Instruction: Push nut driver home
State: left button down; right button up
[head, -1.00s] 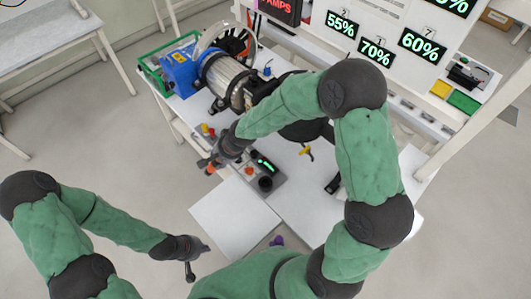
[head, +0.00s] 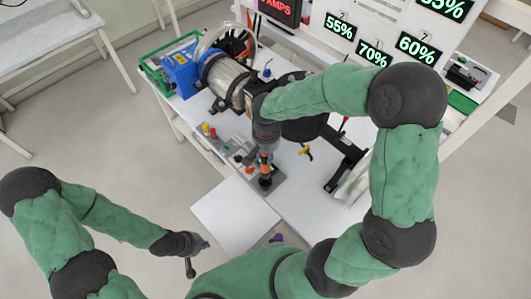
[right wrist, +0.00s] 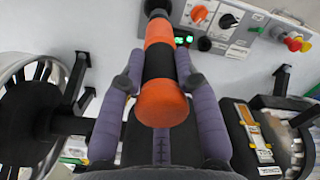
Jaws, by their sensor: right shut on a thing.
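The nut driver (right wrist: 162,75) has an orange and black banded handle and lies between the two purple fingers of my right gripper (right wrist: 162,84) in the right wrist view. The gripper is shut on it. In the head view the driver (head: 265,163) shows below my right gripper (head: 265,150), over a dark round holder (head: 265,182) at the front end of the control box. Whether its lower end sits inside the holder cannot be told. My left gripper (head: 203,245) hangs away from the table at lower left; its finger opening is unclear.
The control box (right wrist: 238,45) carries knobs, a green display and red and yellow buttons. A motor rig with a blue end (head: 180,72) stands behind on the white table. A bare white board (head: 235,215) is in front. A black bracket (head: 345,165) stands at right.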

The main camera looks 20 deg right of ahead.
aim_at(266, 167)
dwell(0.4)
jog(key=shift+w+f+b, duration=0.1)
jog(key=shift+f+b, duration=1.75)
jog(key=shift+f, duration=0.35)
jog(key=shift+f+b, duration=1.95)
jog(key=shift+f, duration=0.35)
dwell(0.7)
jog(key=o, duration=1.2)
jog(key=shift+c, duration=0.2)
jog(key=shift+r, duration=0.1)
